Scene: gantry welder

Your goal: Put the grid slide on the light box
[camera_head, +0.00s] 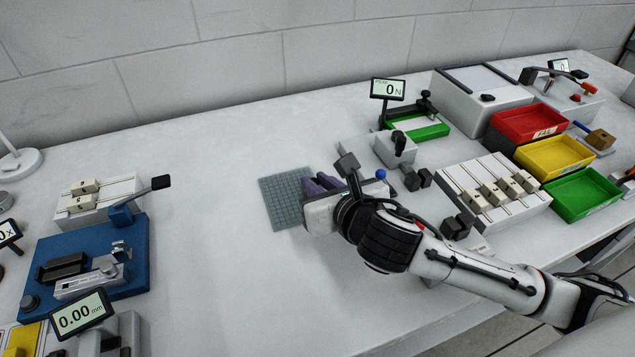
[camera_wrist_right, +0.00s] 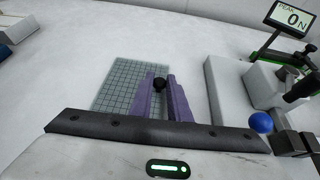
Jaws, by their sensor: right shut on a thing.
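The grid slide (camera_head: 277,205) is a flat grey-green plate with fine grid lines, near the middle of the table. It also shows in the right wrist view (camera_wrist_right: 128,88), with a small black knob (camera_wrist_right: 159,84). My right gripper (camera_head: 320,184) has purple fingers, shut on this knob. The slide looks level and at or close to the table top; I cannot tell if it touches. A white box (camera_head: 466,105) with a pale top and black side bars stands at the back right; it looks like the light box. My left gripper is not in view.
A force gauge (camera_head: 388,89) with a green-edged base stands between the slide and the white box. Red (camera_head: 528,124), yellow (camera_head: 556,158) and green (camera_head: 582,194) bins are at right. A slider block (camera_head: 492,196) is nearer. A blue fixture (camera_head: 135,268) is at left. The table's centre-left is clear.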

